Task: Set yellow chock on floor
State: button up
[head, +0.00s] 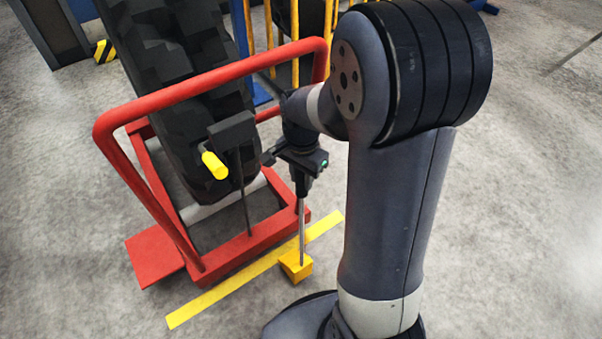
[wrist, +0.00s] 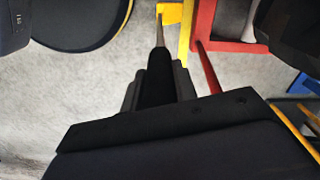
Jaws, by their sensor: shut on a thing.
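The yellow chock (head: 296,267) is a small block at the bottom of a thin grey rod with a black grip. My gripper (head: 302,180) is shut on the grip at the rod's top, and the rod hangs nearly upright. The chock is at or just above the floor (head: 480,250), beside the yellow floor stripe (head: 240,278); I cannot tell whether it touches. In the wrist view the chock (wrist: 172,14) shows at the top edge, beyond the rod and the black grip (wrist: 158,75) between my gripper's fingers.
A red tubular cart (head: 240,262) carrying a large dark tyre-like wheel (head: 175,80) stands left of the chock. Yellow bars (head: 296,25) and a yellow-black block (head: 105,52) are behind. Floor to the right is clear.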

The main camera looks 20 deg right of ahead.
aim_at(302, 188)
jog(key=shift+f+b, duration=0.55)
jog(key=shift+f, duration=1.8)
jog(key=o, duration=1.1)
jog(key=shift+c, duration=0.2)
notch_tip(302, 188, up, 12)
jog(key=p, duration=0.3)
jog(key=shift+f+b, duration=1)
jog(key=shift+f, duration=3.15)
